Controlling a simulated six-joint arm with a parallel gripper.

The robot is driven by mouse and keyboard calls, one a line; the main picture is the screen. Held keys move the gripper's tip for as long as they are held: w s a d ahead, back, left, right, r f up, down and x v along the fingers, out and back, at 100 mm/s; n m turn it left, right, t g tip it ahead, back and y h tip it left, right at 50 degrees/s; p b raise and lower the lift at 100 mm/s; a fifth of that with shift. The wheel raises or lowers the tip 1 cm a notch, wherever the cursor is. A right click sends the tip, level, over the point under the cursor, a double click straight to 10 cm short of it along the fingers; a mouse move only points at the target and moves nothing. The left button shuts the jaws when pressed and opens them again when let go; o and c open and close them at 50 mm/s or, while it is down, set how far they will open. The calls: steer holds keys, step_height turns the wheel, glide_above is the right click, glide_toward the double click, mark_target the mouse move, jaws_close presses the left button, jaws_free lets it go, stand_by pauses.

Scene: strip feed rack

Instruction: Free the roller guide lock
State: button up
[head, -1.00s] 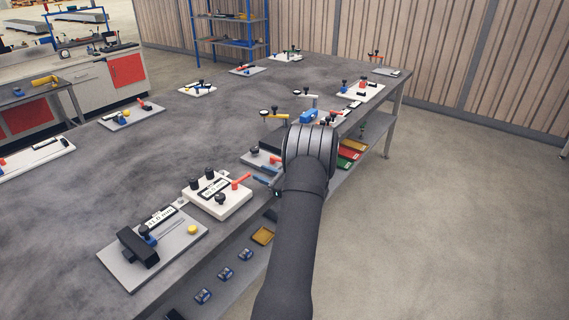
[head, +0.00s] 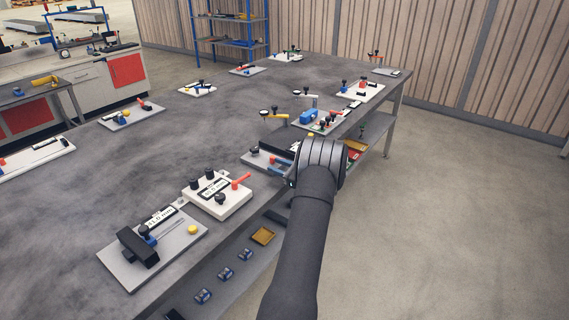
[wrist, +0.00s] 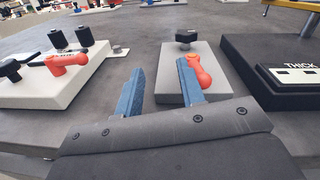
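My gripper (wrist: 160,70) shows in the wrist view as two blue fingers spread apart with nothing between them. A grey block (wrist: 168,85) with a black knob (wrist: 186,37) and an orange lever (wrist: 204,72) lies ahead. The lever is beside the right finger, which overlaps it in view; I cannot tell whether they touch. A white plate (wrist: 30,88) with black knobs and its own orange lever (wrist: 68,64) is to the left, also in the head view (head: 217,208). I cannot tell which fixture is the roller guide. My arm hides most of the gripper in the head view.
A black block (wrist: 265,100) labelled THICK stands right of the grey block. A grey plate (head: 180,250) with a slider and yellow button is at the bench's near end. Several other fixtures stand on the grey bench (head: 110,180). The floor to the right is clear.

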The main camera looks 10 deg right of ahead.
steer(key=shift+w+d, duration=0.55)
steer(key=shift+d, duration=0.15)
steer(key=shift+w+d, duration=0.5)
steer(key=shift+d, duration=0.2)
steer(key=shift+s, duration=0.1)
steer(key=v, duration=1.7)
steer(key=shift+d, duration=0.1)
steer(key=x, duration=1.7)
steer(key=v, duration=1.7)
